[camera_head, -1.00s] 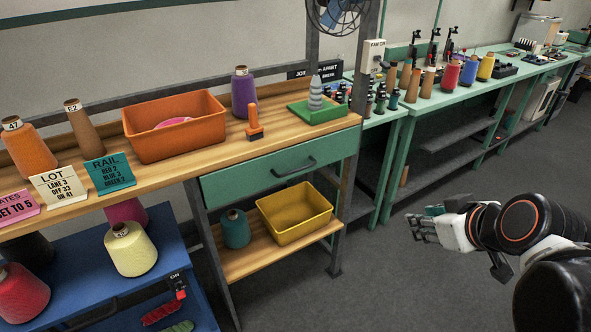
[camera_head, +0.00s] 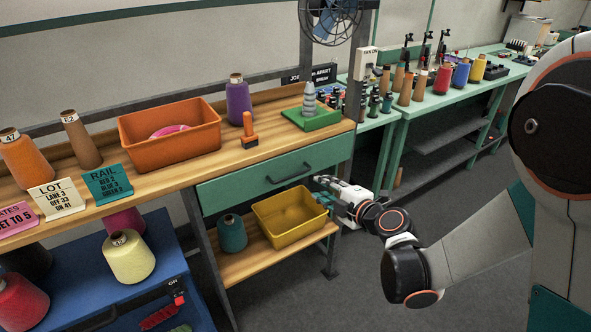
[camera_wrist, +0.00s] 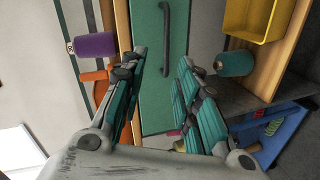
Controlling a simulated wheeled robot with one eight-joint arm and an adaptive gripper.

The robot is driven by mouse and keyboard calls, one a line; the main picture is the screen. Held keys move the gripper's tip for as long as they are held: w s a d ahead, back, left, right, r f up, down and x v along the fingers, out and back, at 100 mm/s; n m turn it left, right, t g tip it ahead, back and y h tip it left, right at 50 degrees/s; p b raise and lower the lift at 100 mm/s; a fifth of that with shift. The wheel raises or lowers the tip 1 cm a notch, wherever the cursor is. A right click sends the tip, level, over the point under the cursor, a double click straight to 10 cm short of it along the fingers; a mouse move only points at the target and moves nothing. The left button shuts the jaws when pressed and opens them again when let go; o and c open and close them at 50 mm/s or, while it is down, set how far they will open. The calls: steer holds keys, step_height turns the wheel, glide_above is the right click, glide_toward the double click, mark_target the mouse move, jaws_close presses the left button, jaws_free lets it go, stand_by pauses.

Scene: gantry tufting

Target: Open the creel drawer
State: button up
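The creel drawer (camera_head: 235,190) is a green front under the wooden bench top, with a dark bar handle (camera_head: 289,173). It looks shut, flush with the bench. My gripper (camera_head: 322,188) is just right of the drawer front, near the yellow bin, apart from the handle. In the wrist view the handle (camera_wrist: 166,50) runs upright beyond the fingers, against the green drawer front (camera_wrist: 150,105). My gripper (camera_wrist: 160,78) has its two green-padded fingers spread apart there, with nothing between them.
A yellow bin (camera_head: 300,237) and a teal cone (camera_head: 232,234) stand on the shelf below the drawer. An orange bin (camera_head: 130,132), an orange-handled tool (camera_head: 249,140) and a green tray (camera_head: 325,122) stand on the bench. A blue cart (camera_head: 168,245) is at left; floor at right is clear.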

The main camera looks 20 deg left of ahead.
mark_target(290, 178)
steer(key=w+a+f+n, duration=0.1)
steer(key=w+a+f, duration=0.1)
steer(key=w+a, duration=0.1)
steer(key=w+a+f+n+p, duration=0.1)
steer(key=w+a+f, duration=0.1)
steer(key=a, duration=0.3)
steer(key=w+a+f+n+y, duration=0.1)
steer(key=w+a+f, duration=0.1)
steer(key=a, duration=0.3)
steer(key=shift+w, duration=0.85)
steer(key=shift+r, duration=0.1)
jaws_close()
